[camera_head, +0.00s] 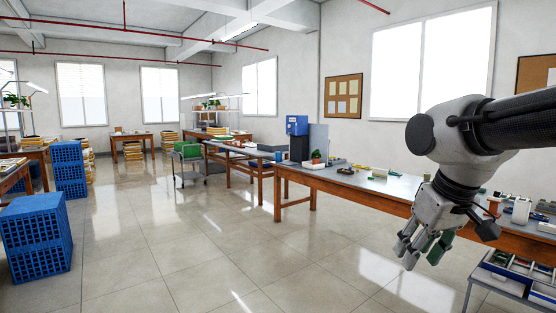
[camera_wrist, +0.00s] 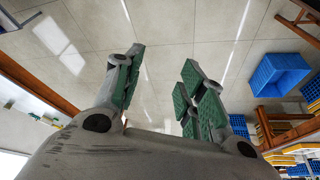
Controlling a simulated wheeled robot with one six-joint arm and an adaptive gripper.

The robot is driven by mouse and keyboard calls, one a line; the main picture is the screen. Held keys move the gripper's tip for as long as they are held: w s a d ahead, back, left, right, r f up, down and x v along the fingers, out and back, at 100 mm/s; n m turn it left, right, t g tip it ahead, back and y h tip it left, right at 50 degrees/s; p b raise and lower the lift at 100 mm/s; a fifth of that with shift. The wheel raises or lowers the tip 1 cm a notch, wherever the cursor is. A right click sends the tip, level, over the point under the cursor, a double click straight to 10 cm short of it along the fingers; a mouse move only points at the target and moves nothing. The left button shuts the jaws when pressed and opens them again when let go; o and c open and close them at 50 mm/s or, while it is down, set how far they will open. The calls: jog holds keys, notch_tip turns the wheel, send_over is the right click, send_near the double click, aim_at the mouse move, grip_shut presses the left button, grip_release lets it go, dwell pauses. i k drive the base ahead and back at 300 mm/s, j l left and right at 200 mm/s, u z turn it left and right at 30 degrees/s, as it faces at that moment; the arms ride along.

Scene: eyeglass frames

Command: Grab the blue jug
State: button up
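I cannot make out a blue jug for certain in either view. A blue box-like object (camera_head: 297,125) stands on a dark block on the far part of the long table; it is too small to tell what it is. My gripper (camera_head: 422,256) hangs fingers down at the right of the head view, in front of the long table. In the wrist view my gripper (camera_wrist: 163,62) has its green-padded fingers spread apart, with only tiled floor between them. It is open and empty, well away from the blue object.
The long wooden table (camera_head: 345,188) runs along the right wall, with a small potted plant (camera_head: 316,157) and tools. A low tray cart (camera_head: 500,283) is at bottom right. Blue crates (camera_head: 37,238) stand at left. The middle floor is clear.

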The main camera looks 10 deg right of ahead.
aim_at(278, 155)
jog(key=i, duration=5.75)
jog(key=i+z, duration=0.2)
jog(key=i, duration=0.3)
jog(key=i+j+z, duration=0.2)
jog(key=i, duration=0.25)
jog(key=i+j+z, duration=0.2)
jog(key=i, duration=0.3)
jog(key=i+j+z, duration=0.4)
jog(key=i, duration=0.1)
